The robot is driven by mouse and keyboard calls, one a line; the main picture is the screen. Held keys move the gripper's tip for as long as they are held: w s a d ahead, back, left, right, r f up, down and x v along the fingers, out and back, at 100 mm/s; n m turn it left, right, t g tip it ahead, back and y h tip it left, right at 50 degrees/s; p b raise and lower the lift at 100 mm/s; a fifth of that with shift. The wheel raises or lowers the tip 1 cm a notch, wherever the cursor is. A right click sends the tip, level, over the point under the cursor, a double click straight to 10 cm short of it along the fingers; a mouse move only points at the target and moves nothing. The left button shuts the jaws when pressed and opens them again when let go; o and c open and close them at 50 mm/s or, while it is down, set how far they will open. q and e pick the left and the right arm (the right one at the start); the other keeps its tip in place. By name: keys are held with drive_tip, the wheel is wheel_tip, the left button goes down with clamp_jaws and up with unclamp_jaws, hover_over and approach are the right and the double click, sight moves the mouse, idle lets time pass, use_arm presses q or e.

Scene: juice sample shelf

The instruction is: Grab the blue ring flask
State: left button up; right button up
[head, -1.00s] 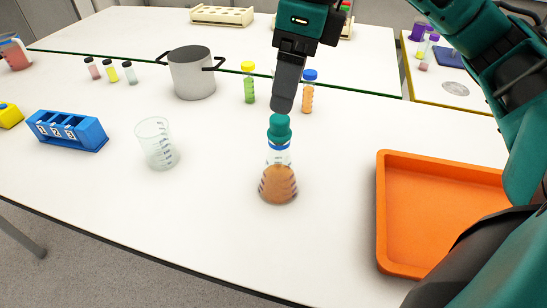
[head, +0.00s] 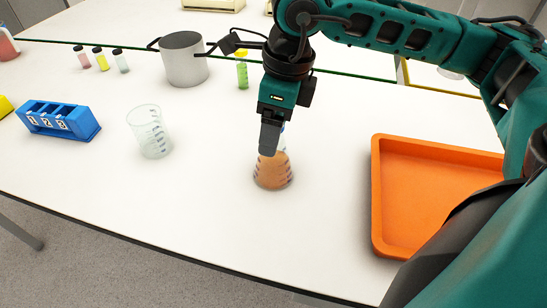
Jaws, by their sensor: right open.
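The flask (head: 273,173) is a conical glass with orange-brown liquid, upright on the white table in the head view. In the earlier frame it shows a blue ring and a teal stopper; now its neck and top are mostly hidden behind my right gripper. My right gripper (head: 269,150) points down over the flask at neck height, its fingers overlapping the upper part of the flask in the picture. It is open, and I cannot tell whether the fingers touch the glass. My left gripper is not in view.
An orange tray (head: 376,200) lies to the right of the flask. An empty beaker (head: 150,132) stands to the left, with a blue numbered rack (head: 57,121) farther left. A grey pot (head: 185,60) and a green bottle (head: 242,70) stand behind. The table's front is clear.

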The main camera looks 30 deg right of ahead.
drive_tip(key=shift+f, duration=0.4)
drive_tip(key=shift+c, duration=0.3)
clamp_jaws()
drive_tip(key=shift+r, duration=0.1)
